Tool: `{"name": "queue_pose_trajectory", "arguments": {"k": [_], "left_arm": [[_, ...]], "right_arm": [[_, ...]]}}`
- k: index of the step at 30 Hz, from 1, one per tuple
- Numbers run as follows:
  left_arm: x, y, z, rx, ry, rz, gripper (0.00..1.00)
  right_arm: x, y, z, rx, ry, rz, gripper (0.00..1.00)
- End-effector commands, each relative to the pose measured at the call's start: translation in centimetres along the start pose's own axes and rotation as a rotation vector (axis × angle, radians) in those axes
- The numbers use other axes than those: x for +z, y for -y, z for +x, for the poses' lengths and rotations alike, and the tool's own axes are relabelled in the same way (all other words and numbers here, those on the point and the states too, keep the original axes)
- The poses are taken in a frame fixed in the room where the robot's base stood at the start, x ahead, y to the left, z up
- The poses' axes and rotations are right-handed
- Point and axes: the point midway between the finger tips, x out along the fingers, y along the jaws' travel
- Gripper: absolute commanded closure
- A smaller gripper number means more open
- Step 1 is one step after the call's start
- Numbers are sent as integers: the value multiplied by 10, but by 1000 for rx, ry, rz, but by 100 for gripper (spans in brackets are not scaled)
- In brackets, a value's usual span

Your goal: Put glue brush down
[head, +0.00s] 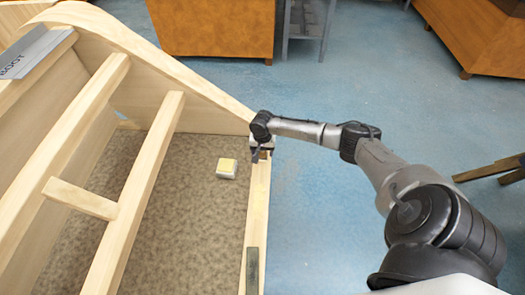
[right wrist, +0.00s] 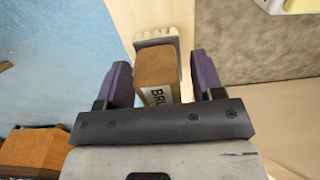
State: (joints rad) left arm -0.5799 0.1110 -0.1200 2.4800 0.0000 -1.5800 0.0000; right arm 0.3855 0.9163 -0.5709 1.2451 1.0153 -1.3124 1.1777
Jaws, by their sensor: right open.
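The glue brush (right wrist: 158,72) has a brown wooden block handle with dark lettering and pale bristles at its far end. In the right wrist view it lies between the two purple fingers of my right gripper (right wrist: 162,78). The fingers are open, with a visible gap on each side of the handle. The brush appears to rest on the narrow top of the light wooden rail (head: 257,205). In the head view my right gripper (head: 262,150) is over the far part of this rail and largely hides the brush. My left gripper is not in view.
A small white block with a yellow top (head: 227,168) stands on the brown speckled panel (head: 205,215) inside the wooden frame. A grey strip (head: 252,270) lies on the rail's near part. Wooden beams (head: 145,185) cross the frame at left. Blue floor (head: 320,220) is clear right of the rail.

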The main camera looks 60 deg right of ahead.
Motion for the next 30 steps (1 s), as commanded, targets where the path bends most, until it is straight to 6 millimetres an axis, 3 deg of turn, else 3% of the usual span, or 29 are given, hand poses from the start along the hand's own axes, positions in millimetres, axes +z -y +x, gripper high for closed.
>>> {"name": "queue_pose_trajectory", "arguments": {"k": [21,26,29,30], "left_arm": [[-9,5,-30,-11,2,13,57],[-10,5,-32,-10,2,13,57],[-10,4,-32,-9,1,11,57],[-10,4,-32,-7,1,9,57]], "right_arm": [[0,0,-109,-1,-1,0,39],[5,1,-115,1,3,-18,39],[33,7,-99,3,11,-120,39],[52,10,-88,2,15,-191,39]]}}
